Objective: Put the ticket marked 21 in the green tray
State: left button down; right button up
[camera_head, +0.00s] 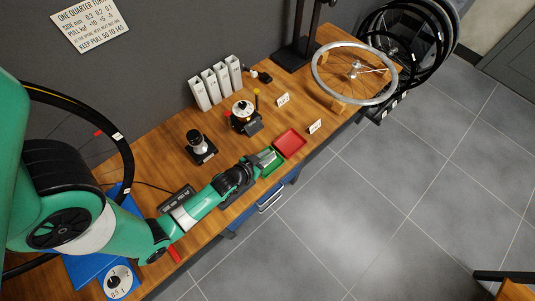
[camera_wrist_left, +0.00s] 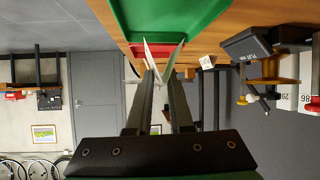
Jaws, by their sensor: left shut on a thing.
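My left gripper (camera_head: 264,158) reaches over the green tray (camera_head: 273,168) near the front edge of the bench. In the left wrist view, the gripper (camera_wrist_left: 160,78) is shut on a folded white ticket (camera_wrist_left: 151,56), whose two leaves spread in a V beyond the fingertips. Its number cannot be read from here. The green tray (camera_wrist_left: 190,18) fills the top of that view, close to the ticket. I cannot tell whether the ticket touches it. My right gripper is in neither view.
A red tray (camera_head: 290,142) adjoins the green one. Other white cards stand on the bench, one (camera_head: 315,126) beyond the red tray and one (camera_head: 283,99) farther back. A black-based dial device (camera_head: 243,115), white upright holders (camera_head: 215,83) and a wheel (camera_head: 354,73) stand behind.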

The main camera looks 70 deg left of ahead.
pick_arm(q)
jog(key=f, duration=0.1)
jog(key=f+b, duration=0.2)
jog(key=f, duration=0.1)
jog(key=shift+w+a, duration=0.15)
jog(key=shift+a, duration=0.15)
jog(key=shift+r, duration=0.1)
jog(key=c, duration=0.8)
grip_release()
jog(key=shift+o, duration=0.2)
jog(key=shift+r, duration=0.1)
jog(key=shift+s+d+r, duration=0.15)
jog(key=shift+s+r, duration=0.05)
jog(key=shift+s, duration=0.1)
jog(key=p+v, duration=0.4)
jog(key=v, duration=0.6)
jog(key=shift+s+d, duration=0.1)
jog(key=shift+s, duration=0.05)
jog(key=shift+s+d+r+p, duration=0.2)
jog(key=shift+s+p, duration=0.1)
jog(key=shift+s, duration=0.1)
